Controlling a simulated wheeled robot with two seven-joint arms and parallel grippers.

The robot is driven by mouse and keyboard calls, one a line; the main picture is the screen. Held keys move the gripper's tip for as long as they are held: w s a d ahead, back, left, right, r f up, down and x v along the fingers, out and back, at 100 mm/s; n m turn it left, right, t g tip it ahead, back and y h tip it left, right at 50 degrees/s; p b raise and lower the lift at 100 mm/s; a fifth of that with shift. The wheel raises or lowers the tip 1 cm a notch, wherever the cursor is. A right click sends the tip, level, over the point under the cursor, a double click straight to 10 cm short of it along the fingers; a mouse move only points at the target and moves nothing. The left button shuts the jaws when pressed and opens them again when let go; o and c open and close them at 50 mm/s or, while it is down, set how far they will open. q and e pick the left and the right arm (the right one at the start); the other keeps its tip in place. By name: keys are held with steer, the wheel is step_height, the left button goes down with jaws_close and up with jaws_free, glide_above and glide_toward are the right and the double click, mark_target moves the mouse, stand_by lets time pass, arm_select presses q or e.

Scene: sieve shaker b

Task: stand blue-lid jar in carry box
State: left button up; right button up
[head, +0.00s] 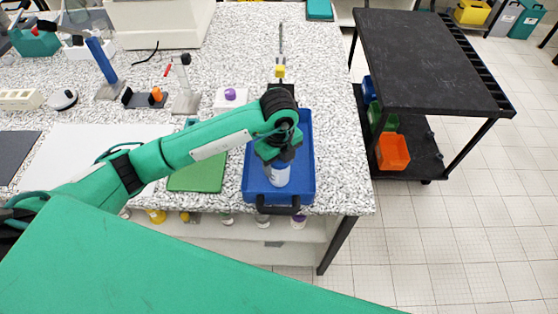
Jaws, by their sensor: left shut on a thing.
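The carry box (255,188) is a blue open tray with a dark handle at its near side, on the speckled bench near its right end. My left gripper (279,160) points down over the box and is shut on a pale jar (278,175). The jar looks upright and shows inside the box's outline; I cannot tell whether it touches the floor of the box. Its lid is hidden by the gripper. My right gripper is not in view.
A green mat (198,178) lies left of the box. A purple-knobbed block (230,98) and small stands are behind it. Several jars sit on a shelf (245,228) under the bench. A black cart (430,65) stands to the right across a floor gap.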

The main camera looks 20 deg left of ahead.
arm_select(q)
steer(key=shift+f, duration=0.2)
steer(key=o, duration=1)
steer(key=shift+r, duration=0.1)
steer(key=shift+o, duration=0.2)
steer(key=shift+r, duration=0.65)
step_height(320, 180, up, 11)
steer(key=shift+b, duration=1.2)
